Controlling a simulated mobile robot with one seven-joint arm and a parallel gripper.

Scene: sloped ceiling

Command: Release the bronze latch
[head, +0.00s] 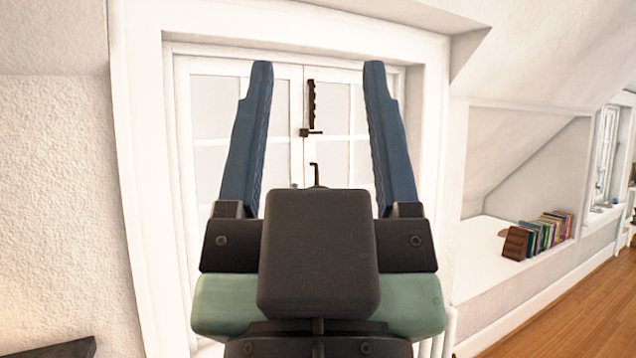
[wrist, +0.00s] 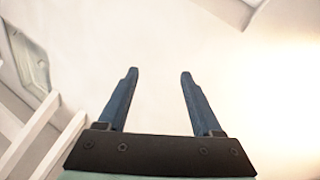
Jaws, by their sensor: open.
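A dark bronze latch (head: 311,103) with a wavy grip stands upright on the white window (head: 225,115), where the two sashes meet, with a small block at its lower end. A second small hooked dark piece (head: 315,170) shows below it, its lower part hidden behind my gripper. My gripper (head: 317,72) is open and empty, its blue fingers pointing up. In the head view the latch appears between the fingers but farther back, apart from them. In the wrist view my gripper (wrist: 159,74) is open against a pale blank surface, and the latch is not visible there.
A white frame (head: 137,170) surrounds the window, with a rough white wall (head: 55,170) to its left. On the right, books (head: 548,232) stand on a white ledge (head: 480,250). A dark edge (head: 50,348) shows at lower left. Wooden floor (head: 580,310) is clear at lower right.

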